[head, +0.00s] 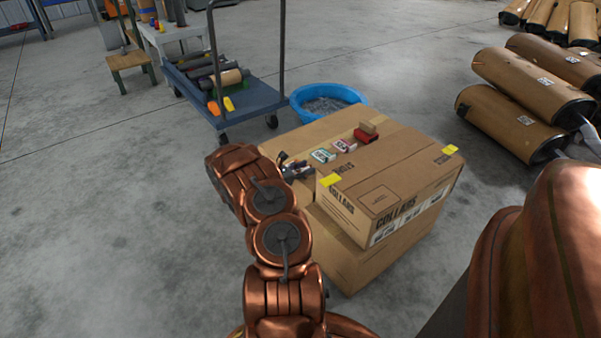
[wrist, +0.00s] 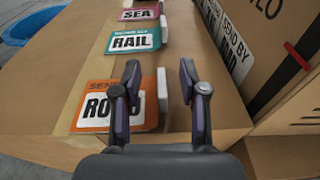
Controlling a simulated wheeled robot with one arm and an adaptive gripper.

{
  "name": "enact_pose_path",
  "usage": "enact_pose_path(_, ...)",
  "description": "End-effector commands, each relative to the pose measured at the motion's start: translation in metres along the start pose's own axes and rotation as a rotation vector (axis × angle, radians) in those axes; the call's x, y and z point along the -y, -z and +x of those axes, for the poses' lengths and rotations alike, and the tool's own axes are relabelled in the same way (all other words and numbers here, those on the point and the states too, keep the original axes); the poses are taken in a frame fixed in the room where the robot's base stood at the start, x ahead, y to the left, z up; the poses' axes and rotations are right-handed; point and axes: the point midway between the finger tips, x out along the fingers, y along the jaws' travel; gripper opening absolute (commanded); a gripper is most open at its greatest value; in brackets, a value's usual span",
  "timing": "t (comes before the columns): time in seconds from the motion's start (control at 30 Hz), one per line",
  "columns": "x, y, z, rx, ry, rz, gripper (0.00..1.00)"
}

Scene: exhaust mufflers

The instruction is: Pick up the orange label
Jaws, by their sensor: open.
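The orange label (wrist: 92,108), with dark lettering on a white band, lies on the cardboard surface in the wrist view. A small white upright piece (wrist: 162,92) stands at its right edge. My gripper (wrist: 160,75) is open and empty. Its left finger covers part of the label's right side; the white piece shows between the two fingers. I cannot tell the height of the fingertips above the surface. In the head view my gripper (head: 293,168) is over the box top's left part, and I cannot make out the orange label there.
A teal RAIL label (wrist: 132,40) and a pink SEA label (wrist: 138,14) lie beyond the orange one. A taller carton wall (wrist: 255,45) rises close on the right. In the head view, a blue tub (head: 325,92) and a cart (head: 235,105) stand behind the boxes.

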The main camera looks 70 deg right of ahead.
Motion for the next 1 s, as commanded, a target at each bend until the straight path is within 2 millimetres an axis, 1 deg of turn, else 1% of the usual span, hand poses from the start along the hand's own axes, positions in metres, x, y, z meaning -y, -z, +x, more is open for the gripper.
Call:
enact_pose_path(0.1, -0.0002, -0.0006, -0.0006, 0.0, 0.0, 0.0, 0.43)
enact_pose_path(0.13, -0.0001, -0.0006, -0.0006, 0.0, 0.0, 0.0, 0.41)
enact_pose_path(0.5, 0.0, -0.0005, -0.0008, 0.001, 0.0, 0.0, 0.02)
enact_pose_path(0.87, -0.0002, -0.001, -0.001, 0.001, 0.0, 0.0, 0.01)
enact_pose_path(1.0, -0.0002, -0.0068, -0.0018, 0.001, 0.0, 0.001, 0.01)
